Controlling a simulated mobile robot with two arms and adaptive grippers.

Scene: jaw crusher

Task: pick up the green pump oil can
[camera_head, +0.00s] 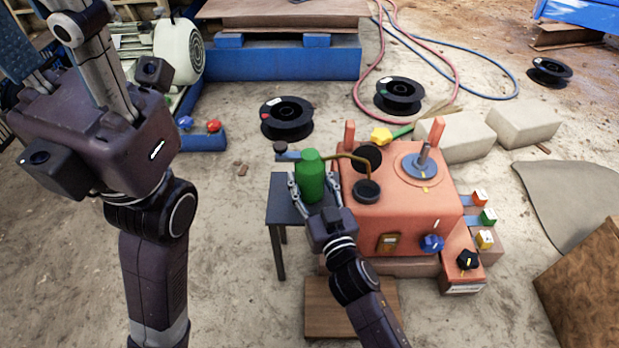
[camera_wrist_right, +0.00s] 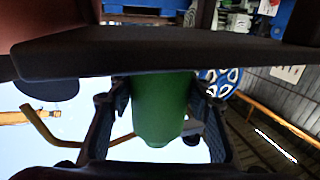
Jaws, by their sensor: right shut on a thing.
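The green pump oil can (camera_head: 311,176) is upright over the small dark table (camera_head: 283,213). A bent brass-coloured tube (camera_head: 350,157) reaches right from its top, above the orange machine. My right gripper (camera_head: 313,190) is shut on the can's body, one finger on each side. The right wrist view appears upside down and shows the can (camera_wrist_right: 160,108) between the fingers. There the table edge (camera_wrist_right: 160,58) hides the can's lower end, so I cannot tell whether it touches the table. My left gripper (camera_head: 52,25) is open and empty at the upper left, close to the head camera.
The orange machine (camera_head: 395,218) stands right of the table, with coloured knobs at its front right. Black spools (camera_head: 286,117) and hoses (camera_head: 475,45) lie behind. Pale blocks (camera_head: 523,122) lie at the right. A wooden board (camera_head: 329,307) lies below my right arm.

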